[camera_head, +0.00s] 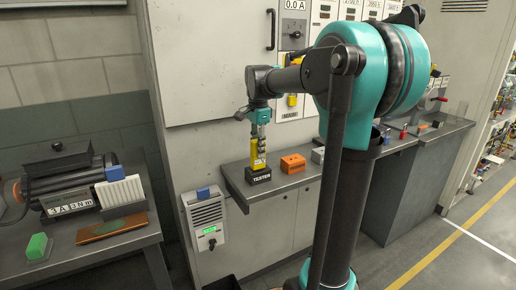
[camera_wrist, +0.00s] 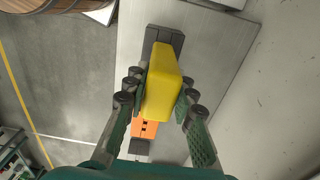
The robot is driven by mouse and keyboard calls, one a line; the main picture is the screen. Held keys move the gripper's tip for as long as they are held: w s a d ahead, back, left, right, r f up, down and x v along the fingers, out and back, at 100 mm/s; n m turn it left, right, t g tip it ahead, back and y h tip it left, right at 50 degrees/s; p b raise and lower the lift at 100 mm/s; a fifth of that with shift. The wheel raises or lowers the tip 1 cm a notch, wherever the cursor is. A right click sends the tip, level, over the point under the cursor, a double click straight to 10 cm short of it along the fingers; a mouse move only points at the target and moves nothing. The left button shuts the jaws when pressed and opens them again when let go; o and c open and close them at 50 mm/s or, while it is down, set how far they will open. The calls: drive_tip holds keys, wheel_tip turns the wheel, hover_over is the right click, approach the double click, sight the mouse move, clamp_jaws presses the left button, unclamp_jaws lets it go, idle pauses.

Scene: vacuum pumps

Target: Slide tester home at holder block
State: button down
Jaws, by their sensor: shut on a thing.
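The yellow tester (camera_head: 257,156) stands upright at the black holder block (camera_head: 258,175), which bears the word TESTER. My gripper (camera_head: 261,143) is shut on the tester from above. In the wrist view the yellow tester (camera_wrist: 164,82) lies between my two fingers (camera_wrist: 158,98), with the dark holder block (camera_wrist: 152,42) showing past its top and left edges. The tester's lower end meets the block's top in the head view; I cannot tell how deep it sits.
An orange block (camera_head: 292,163) and a grey block (camera_head: 318,154) stand to the right on the grey shelf (camera_head: 285,182). A grey box with a green display (camera_head: 207,225) hangs left below the shelf. A bench with a motor (camera_head: 70,183) is at left.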

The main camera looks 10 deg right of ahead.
drive_tip(key=c, duration=1.2)
unclamp_jaws()
wheel_tip(320, 180, up, 12)
drive_tip(key=shift+f, duration=0.1)
